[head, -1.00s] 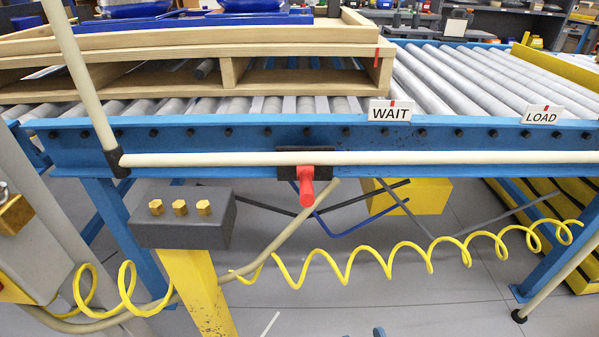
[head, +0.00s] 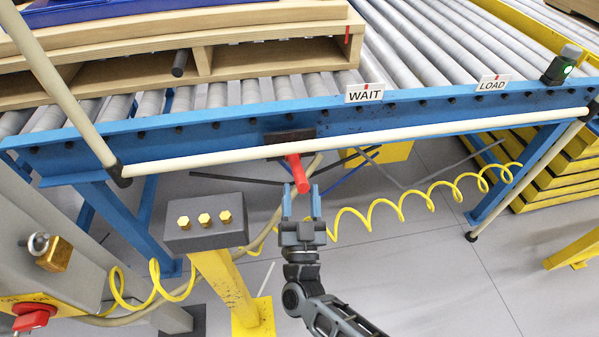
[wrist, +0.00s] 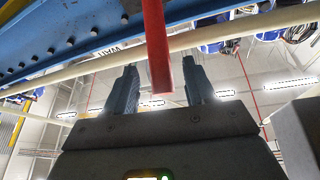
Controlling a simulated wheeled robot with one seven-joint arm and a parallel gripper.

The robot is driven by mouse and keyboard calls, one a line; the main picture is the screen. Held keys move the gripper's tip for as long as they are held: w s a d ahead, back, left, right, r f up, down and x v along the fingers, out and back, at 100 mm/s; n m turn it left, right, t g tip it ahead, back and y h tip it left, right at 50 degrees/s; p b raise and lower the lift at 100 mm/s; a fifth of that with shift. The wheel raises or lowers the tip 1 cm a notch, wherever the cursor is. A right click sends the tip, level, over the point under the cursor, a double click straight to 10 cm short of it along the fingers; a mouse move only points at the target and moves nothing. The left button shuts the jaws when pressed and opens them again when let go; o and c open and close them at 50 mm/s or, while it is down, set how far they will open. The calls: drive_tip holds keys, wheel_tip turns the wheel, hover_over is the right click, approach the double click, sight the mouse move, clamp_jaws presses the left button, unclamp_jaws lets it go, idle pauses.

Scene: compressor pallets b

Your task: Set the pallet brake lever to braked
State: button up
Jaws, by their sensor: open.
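My gripper (head: 302,192) is open and points up at the lever from below in the head view. Its fingers also show in the wrist view (wrist: 160,90), one on each side of the lever. I cannot tell whether either finger touches it.
A cream bar (head: 220,156) runs along the blue rail (head: 230,130). A wooden pallet (head: 270,58) rests on the rollers, left of the WAIT sign (head: 364,93). A grey box with brass bolts (head: 205,230) stands on a yellow post at left. A coiled yellow hose (head: 400,205) hangs behind my gripper.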

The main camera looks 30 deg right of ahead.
sight(300, 178)
drive_tip(key=shift+x, duration=2.25)
clamp_jaws()
